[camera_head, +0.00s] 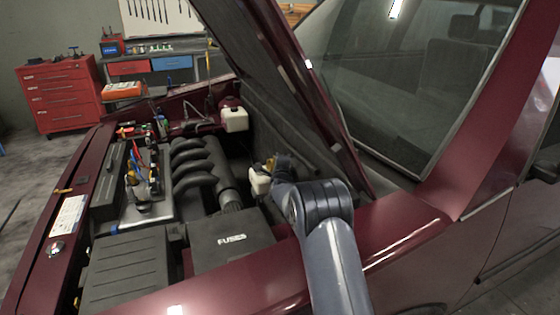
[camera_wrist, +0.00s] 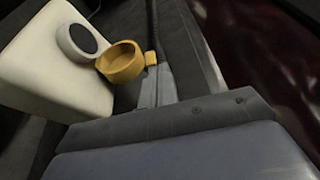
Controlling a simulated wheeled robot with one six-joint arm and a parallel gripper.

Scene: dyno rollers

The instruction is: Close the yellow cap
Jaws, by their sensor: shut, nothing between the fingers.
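The yellow cap (camera_wrist: 122,62) stands open beside the round neck (camera_wrist: 77,42) of a white reservoir (camera_wrist: 55,75) in the wrist view. The neck's dark opening is uncovered, and the cap's hollow inside shows, with a small tab on its right. In the head view the reservoir (camera_head: 259,183) and cap (camera_head: 270,163) sit in the engine bay, partly hidden by my arm. My gripper (camera_head: 283,164) is shut and empty, just right of the cap. In the wrist view its grey fingertips (camera_wrist: 157,88) are just below the tab; I cannot tell whether they touch it.
The raised hood (camera_head: 285,80) slants up behind my gripper. The fuse box (camera_head: 230,238), black curved pipes (camera_head: 195,165) and battery (camera_head: 145,205) lie to the left. A second white reservoir (camera_head: 235,120) stands farther back. The dark red fender (camera_head: 400,235) runs along the right.

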